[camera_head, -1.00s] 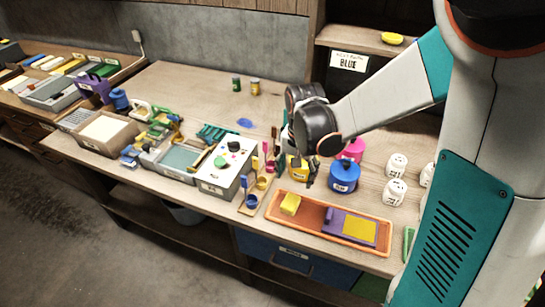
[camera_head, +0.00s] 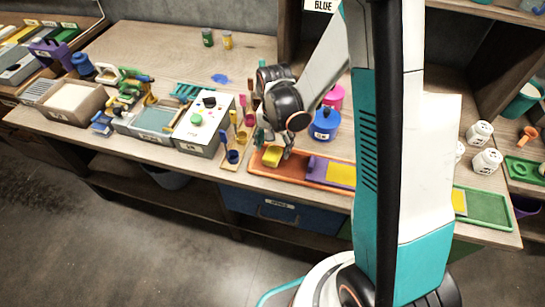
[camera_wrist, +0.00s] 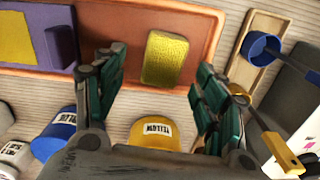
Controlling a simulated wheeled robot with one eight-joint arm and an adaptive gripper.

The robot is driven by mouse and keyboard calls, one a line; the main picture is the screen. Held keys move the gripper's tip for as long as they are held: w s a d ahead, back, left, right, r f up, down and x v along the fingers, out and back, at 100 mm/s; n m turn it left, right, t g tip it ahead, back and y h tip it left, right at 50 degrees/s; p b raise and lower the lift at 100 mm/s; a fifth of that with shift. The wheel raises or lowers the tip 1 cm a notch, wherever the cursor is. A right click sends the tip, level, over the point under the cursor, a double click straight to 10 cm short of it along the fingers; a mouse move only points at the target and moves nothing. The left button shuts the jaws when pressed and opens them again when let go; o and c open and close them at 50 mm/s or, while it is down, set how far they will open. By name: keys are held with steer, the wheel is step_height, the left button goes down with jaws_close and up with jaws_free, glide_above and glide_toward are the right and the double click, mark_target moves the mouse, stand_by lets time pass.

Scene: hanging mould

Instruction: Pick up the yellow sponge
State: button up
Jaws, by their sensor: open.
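The yellow sponge (camera_head: 272,156) lies at the left end of the orange tray (camera_head: 262,172) near the front edge of the bench. In the wrist view the sponge (camera_wrist: 165,58) is a textured yellow block between and slightly beyond my fingers. My gripper (camera_wrist: 158,88) has green-padded fingers spread wide, one to each side of the sponge, with nothing between the pads. In the head view my gripper (camera_head: 274,142) hangs just above and behind the sponge, partly covering it. I cannot tell whether the fingertips touch the tray.
A purple block with a yellow pad (camera_wrist: 32,42) lies in the same tray. A wooden holder with a blue cup (camera_wrist: 262,45) flanks the tray.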

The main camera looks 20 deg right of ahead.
mark_target(272, 153)
steer(key=f+b, duration=0.1)
steer(key=f, duration=0.1)
steer(key=f+b, duration=0.1)
steer(key=f, duration=0.1)
steer(key=shift+w+a+f, duration=0.15)
steer(key=shift+a+f, duration=0.05)
steer(key=shift+f, duration=0.2)
steer(key=shift+r, duration=0.1)
steer(key=shift+c, duration=0.6)
steer(key=c, duration=0.9)
steer(key=shift+c, duration=0.2)
steer(key=shift+r, duration=0.1)
step_height(272, 153, up, 20)
steer(key=p, duration=0.6)
steer(key=shift+p, duration=0.3)
